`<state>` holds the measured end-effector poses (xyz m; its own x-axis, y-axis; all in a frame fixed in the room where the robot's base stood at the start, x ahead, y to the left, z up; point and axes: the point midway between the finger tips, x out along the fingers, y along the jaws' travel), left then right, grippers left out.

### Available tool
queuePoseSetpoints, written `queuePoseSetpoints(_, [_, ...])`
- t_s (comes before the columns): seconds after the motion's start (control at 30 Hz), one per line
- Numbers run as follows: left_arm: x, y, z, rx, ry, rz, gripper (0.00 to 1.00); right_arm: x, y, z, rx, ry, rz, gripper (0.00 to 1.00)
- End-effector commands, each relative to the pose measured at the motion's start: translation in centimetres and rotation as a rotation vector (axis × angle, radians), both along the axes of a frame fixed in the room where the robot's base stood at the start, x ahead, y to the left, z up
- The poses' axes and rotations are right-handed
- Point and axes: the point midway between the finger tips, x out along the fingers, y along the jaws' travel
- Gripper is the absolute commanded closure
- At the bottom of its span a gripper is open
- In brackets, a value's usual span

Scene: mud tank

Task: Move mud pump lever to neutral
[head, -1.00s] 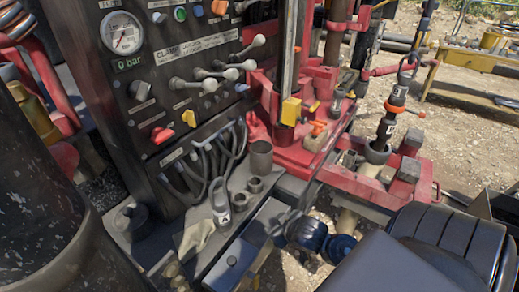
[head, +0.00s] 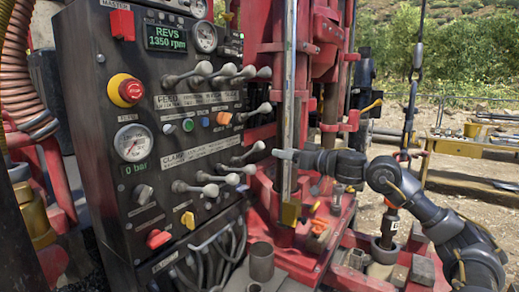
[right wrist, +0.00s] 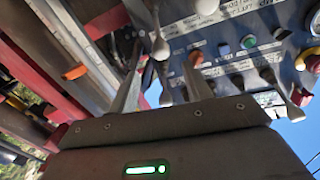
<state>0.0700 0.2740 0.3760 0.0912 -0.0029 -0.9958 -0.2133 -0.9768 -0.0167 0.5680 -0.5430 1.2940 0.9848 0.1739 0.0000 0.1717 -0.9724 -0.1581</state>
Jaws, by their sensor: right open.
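The control panel (head: 175,110) carries several grey levers with ball knobs; I cannot read which label says mud pump. A single lever (head: 256,112) stands right of the orange switch in the middle row. My right gripper (head: 284,154) comes in from the right, just right of the panel and slightly below that knob. In the right wrist view, my right gripper (right wrist: 160,90) has its fingers apart, with a grey ball knob (right wrist: 160,48) seen between and beyond them. It appears to be the same lever; contact cannot be told. My left gripper is out of view.
An upper lever row (head: 220,75) and a lower clamp lever row (head: 215,183) lie close by. A vertical steel rod (head: 290,90) and the red rig frame (head: 328,60) stand right of the panel, beside my right gripper. A red emergency button (head: 126,91) is at left.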

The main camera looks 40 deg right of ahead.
Motion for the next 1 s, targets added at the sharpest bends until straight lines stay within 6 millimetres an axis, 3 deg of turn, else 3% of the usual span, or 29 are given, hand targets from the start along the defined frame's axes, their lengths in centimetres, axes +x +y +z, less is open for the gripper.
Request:
queuePoseSetpoints(0.27, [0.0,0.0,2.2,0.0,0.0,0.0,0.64,1.9,0.3,0.6,0.003,-0.002,0.0,0.51])
queuePoseSetpoints(0.6, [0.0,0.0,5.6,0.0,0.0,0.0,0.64,7.0,1.2,0.6,0.007,-0.003,-0.002,0.51])
queuePoseSetpoints(0.8, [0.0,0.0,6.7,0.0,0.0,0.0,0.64,9.6,1.7,0.3,0.001,-0.002,-0.001,0.51])
queuePoseSetpoints(1.0, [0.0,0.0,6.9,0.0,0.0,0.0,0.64,10.5,1.9,0.0,-0.002,0.0,-0.001,0.51])
